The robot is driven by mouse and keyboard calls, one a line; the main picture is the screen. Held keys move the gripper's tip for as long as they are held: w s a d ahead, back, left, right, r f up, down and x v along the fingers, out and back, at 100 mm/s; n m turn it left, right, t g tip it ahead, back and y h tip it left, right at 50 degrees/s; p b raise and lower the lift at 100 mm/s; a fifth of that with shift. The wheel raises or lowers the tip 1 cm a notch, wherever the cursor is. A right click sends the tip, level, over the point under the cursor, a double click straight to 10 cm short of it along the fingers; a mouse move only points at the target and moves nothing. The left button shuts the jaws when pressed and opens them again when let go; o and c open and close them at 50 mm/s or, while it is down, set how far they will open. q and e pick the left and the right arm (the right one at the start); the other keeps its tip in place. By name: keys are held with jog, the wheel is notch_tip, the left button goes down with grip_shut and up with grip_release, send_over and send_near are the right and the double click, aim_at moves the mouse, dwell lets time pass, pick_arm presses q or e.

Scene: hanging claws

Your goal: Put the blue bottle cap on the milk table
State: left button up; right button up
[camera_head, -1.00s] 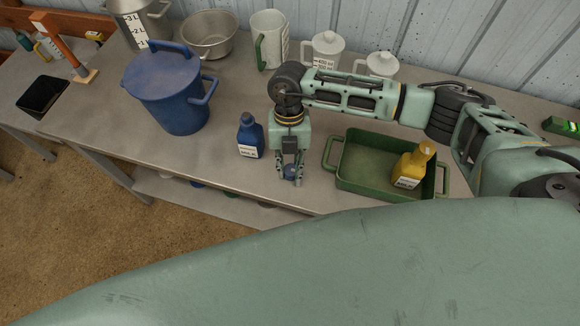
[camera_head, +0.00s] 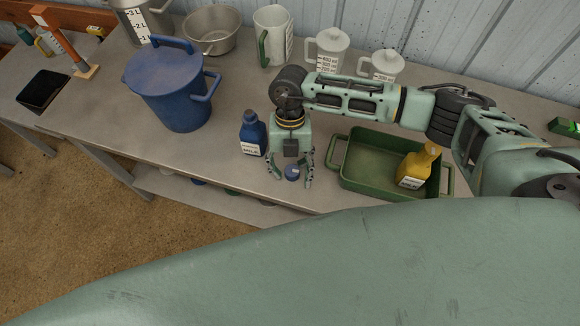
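The blue bottle cap (camera_head: 292,172) lies on the grey metal table (camera_head: 215,168) near its front edge. My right gripper (camera_head: 291,179) is above it with its fingers spread wide, one on each side of the cap and apart from it. The blue bottle (camera_head: 252,136) with a white label stands just left of the gripper and has a dark blue top. My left gripper is not in view. I cannot tell which surface is the milk table.
A green tray (camera_head: 347,181) holding a yellow bottle (camera_head: 415,168) is right of the gripper. A large blue lidded pot (camera_head: 172,88) stands left. A metal bowl (camera_head: 211,30), a white jug (camera_head: 272,35) and lidded white jugs (camera_head: 327,50) line the back.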

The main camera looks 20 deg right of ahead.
jog(key=shift+d+f, duration=0.15)
jog(key=shift+d, duration=0.3)
jog(key=a+v, duration=0.1)
jog(key=v, duration=1.1)
jog(key=shift+d, duration=0.35)
